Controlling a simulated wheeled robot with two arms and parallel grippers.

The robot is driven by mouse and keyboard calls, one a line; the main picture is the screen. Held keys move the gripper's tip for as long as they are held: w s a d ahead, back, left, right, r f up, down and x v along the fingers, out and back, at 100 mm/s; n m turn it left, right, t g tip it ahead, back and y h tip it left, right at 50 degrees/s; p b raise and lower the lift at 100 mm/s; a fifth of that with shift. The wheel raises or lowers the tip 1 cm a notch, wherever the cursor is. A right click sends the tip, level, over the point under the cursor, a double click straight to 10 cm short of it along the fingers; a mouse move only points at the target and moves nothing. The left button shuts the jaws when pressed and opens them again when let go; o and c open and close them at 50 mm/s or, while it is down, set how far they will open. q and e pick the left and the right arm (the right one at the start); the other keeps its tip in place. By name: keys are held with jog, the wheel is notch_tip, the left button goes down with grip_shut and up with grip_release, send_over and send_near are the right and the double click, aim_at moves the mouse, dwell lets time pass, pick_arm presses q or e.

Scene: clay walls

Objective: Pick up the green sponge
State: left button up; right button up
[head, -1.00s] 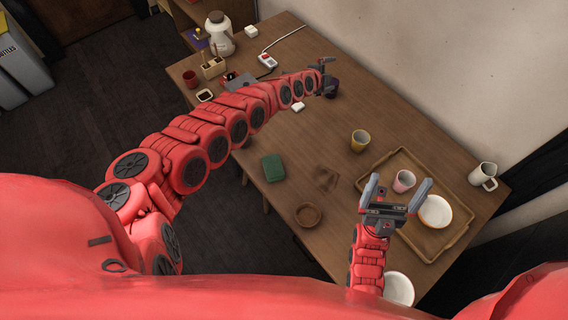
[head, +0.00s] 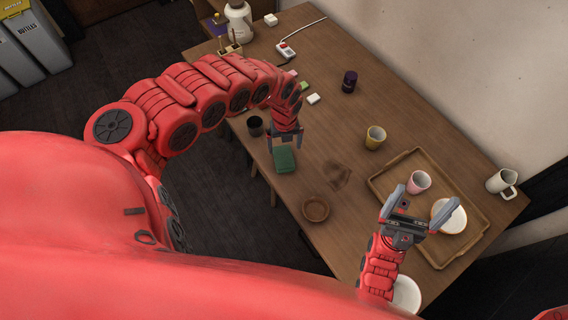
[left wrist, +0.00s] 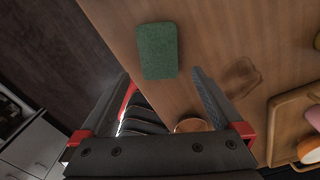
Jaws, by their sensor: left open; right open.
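The green sponge (head: 284,160) lies flat on the wooden table, near its left edge in the head view. It also shows at the top middle of the left wrist view (left wrist: 157,51), ahead of the fingers and apart from them. My left gripper (head: 285,146) is open above the sponge's upper end in the head view, with nothing between its fingers. My right gripper (head: 419,207) is open and empty over the near edge of the tray (head: 442,256).
A brown bowl (head: 316,209) and a dark stain (head: 336,176) are right of the sponge. A black cup (head: 255,126) stands close to its left. The tray holds a pink cup (head: 419,182) and a white bowl (head: 452,217). A yellow cup (head: 375,137) stands behind.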

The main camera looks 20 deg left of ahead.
aim_at(284, 155)
pick_arm(q)
jog(key=shift+d+f, duration=0.1)
jog(key=shift+f, duration=1.55)
jog(key=f, duration=0.3)
jog(key=shift+w+a+f+p, duration=0.25)
jog(key=shift+w+f+p, duration=0.05)
jog(key=shift+f+p, duration=0.1)
jog(key=shift+a+f, duration=0.15)
jog(key=shift+f, duration=0.3)
jog(key=shift+c, duration=0.3)
jog(key=c, duration=1.1)
jog(key=shift+r, duration=0.2)
